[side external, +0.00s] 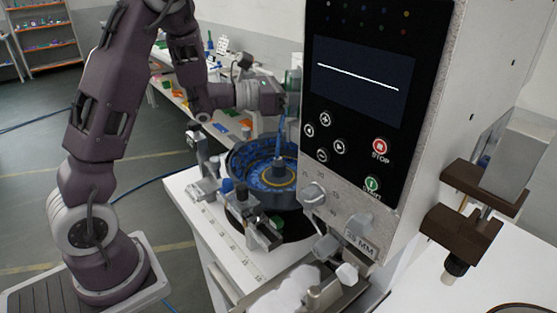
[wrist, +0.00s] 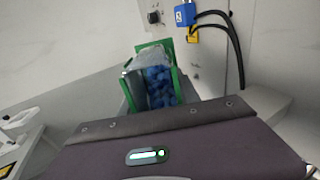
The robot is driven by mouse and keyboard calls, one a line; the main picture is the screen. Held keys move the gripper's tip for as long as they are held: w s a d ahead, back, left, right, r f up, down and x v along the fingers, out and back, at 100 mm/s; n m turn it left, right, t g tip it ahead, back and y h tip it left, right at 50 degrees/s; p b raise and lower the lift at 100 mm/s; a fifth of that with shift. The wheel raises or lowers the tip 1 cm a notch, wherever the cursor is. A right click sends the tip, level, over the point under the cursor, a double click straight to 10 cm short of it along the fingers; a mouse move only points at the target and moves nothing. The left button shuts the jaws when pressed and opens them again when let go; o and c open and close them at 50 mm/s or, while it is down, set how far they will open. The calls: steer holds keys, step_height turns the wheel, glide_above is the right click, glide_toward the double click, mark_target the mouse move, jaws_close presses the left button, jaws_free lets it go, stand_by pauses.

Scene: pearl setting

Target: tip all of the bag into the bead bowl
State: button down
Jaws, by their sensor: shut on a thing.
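The bead bowl (side external: 240,166) is a round, dark blue dish with a raised centre post, standing on the white bench. Blue pieces lie in it around the post. My gripper (side external: 290,88) is above the bowl, partly hidden behind the machine's control box. In the wrist view, my green-fingered gripper (wrist: 153,78) is shut on a clear bag (wrist: 135,62) with blue beads (wrist: 160,88) inside. In the side view, a narrow blue streak runs from below my gripper toward the bowl's post; I cannot tell whether it is falling beads. The bag's mouth is not clearly visible.
A large control box (side external: 360,120) with a screen and buttons stands close to the right of my gripper. Metal fixtures (side external: 262,230) crowd the bowl's front edge. A cluttered bench (side external: 225,120) stands behind.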

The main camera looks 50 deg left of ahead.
mark_target(300, 71)
steer(key=shift+s+a+r+t+h, duration=0.25)
steer(key=shift+s+r+t+h, duration=0.2)
steer(key=shift+t, duration=0.4)
steer(key=shift+s+a+r+t+h, duration=0.2)
steer(key=shift+s+r+t+h, duration=0.25)
steer(key=shift+t, duration=0.4)
stand_by(0.5)
steer(key=shift+s+r+t, duration=0.1)
steer(key=shift+r+t, duration=0.2)
steer(key=shift+r, duration=0.05)
steer(key=shift+s+a+r+t, duration=0.2)
steer(key=shift+r+t, duration=0.1)
steer(key=shift+r, duration=0.15)
steer(key=shift+s+a+r+t+h, duration=0.1)
steer(key=shift+s+r+t+h, duration=0.2)
steer(key=shift+r+t+h, duration=0.25)
steer(key=shift+s+r+t, duration=0.15)
steer(key=shift+r+t, duration=0.1)
steer(key=shift+r, duration=0.15)
steer(key=shift+r, duration=0.1)
